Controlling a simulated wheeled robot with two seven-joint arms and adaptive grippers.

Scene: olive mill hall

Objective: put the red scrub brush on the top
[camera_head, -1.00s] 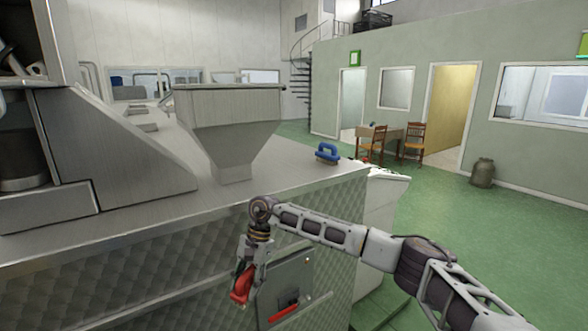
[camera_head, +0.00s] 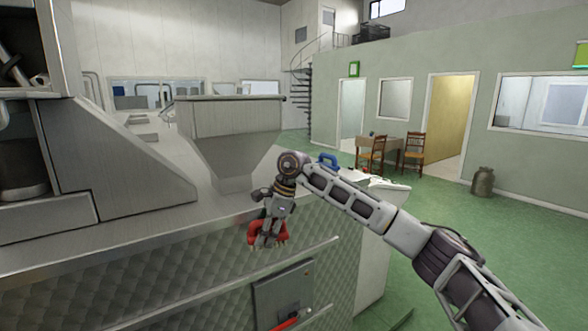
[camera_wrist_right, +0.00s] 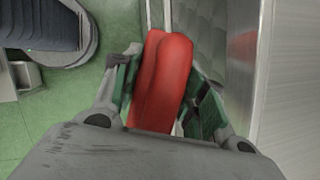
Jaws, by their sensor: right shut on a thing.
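The red scrub brush (camera_head: 281,232) is held in my right gripper (camera_head: 267,240), in front of the machine's quilted metal side and near the edge of its top. In the right wrist view the red brush (camera_wrist_right: 163,80) sits between the two green-padded fingers of the right gripper (camera_wrist_right: 165,95), which is shut on it. The metal machine top (camera_head: 150,222) lies behind and left of the gripper, with a hopper on it. My left gripper is not in view.
A metal hopper (camera_head: 225,135) stands on the machine top close behind my right gripper. A blue-handled brush (camera_head: 328,160) is partly hidden behind my right arm. A door panel with a red handle (camera_head: 290,319) is below. Green floor is open to the right.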

